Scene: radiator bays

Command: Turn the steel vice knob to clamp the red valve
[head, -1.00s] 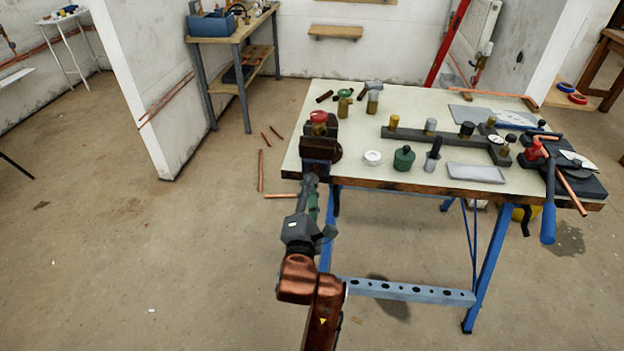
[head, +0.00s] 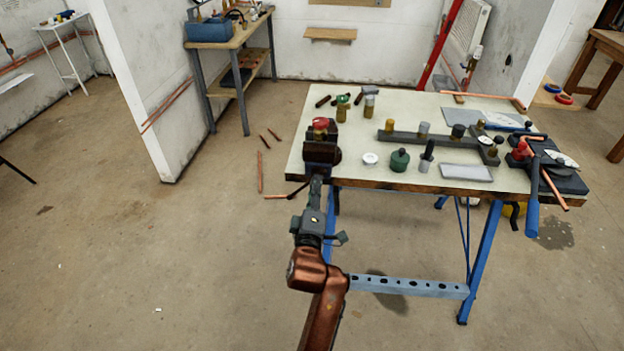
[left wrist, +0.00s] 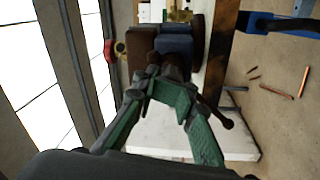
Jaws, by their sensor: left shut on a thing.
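The red valve (head: 321,123) stands upright at the top of the dark vice (head: 322,153), at the front left corner of the workbench. My left gripper (head: 316,184) is at the front of the vice, below the valve. In the left wrist view, its green fingers (left wrist: 172,88) are closed around the vice knob (left wrist: 174,68), which they largely hide. A dark bar with a rounded end (left wrist: 223,118) sticks out beside the fingers. I cannot tell how tightly the vice jaws grip the valve. My right gripper is not in view.
The workbench (head: 405,112) holds a white cap (head: 370,159), a green pot (head: 400,160), a grey tray (head: 466,172) and a long dark rack (head: 430,139). Floor to the left is mostly open, with copper pipes (head: 260,172).

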